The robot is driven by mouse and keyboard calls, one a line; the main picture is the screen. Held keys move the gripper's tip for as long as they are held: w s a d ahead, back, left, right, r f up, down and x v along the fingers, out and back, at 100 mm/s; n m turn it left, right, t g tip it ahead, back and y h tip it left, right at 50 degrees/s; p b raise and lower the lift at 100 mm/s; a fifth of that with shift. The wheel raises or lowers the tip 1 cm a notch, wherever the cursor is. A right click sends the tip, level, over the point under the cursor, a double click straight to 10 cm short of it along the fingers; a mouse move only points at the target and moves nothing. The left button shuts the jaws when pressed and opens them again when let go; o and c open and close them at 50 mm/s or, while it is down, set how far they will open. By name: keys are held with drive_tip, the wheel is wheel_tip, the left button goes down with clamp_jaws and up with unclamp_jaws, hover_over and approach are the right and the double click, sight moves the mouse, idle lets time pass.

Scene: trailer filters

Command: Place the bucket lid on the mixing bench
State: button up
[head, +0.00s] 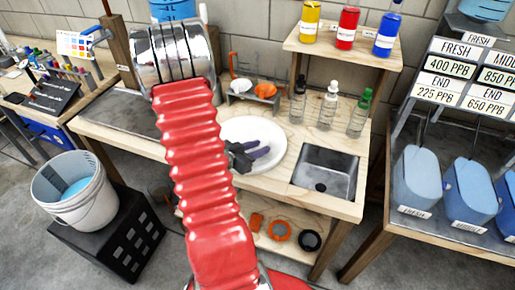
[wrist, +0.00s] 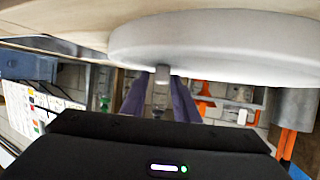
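The bucket lid (head: 235,129) is a round white disc. It lies flat on the wooden bench (head: 270,184), left of the sink, and fills the upper part of the wrist view (wrist: 220,45). Its short grey knob (wrist: 161,84) shows in the wrist view. My gripper (head: 264,152) is low over the lid. In the wrist view its two purple fingers (wrist: 160,92) stand one on each side of the knob, with a narrow gap visible, so it looks open. In the head view the knob is hidden by my gripper, and my red arm covers the lid's left edge.
A white bucket (head: 85,205) with blue liquid stands uncovered on a black crate (head: 112,250) at left. A metal sink (head: 325,172) is right of the lid. Bottles (head: 328,105) and a rack with orange items (head: 264,90) stand behind it. Blue bins (head: 420,180) are at right.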

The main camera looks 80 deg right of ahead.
drive_tip(key=shift+o, duration=0.7)
drive_tip(key=shift+r, duration=0.1)
drive_tip(key=shift+w+a+r, duration=0.3)
drive_tip(key=shift+w+a, duration=0.05)
drive_tip(key=shift+a, duration=0.2)
drive_tip(key=v, duration=1)
drive_tip(key=shift+a+r, duration=0.15)
drive_tip(key=shift+a, duration=0.15)
drive_tip(key=shift+w, duration=0.1)
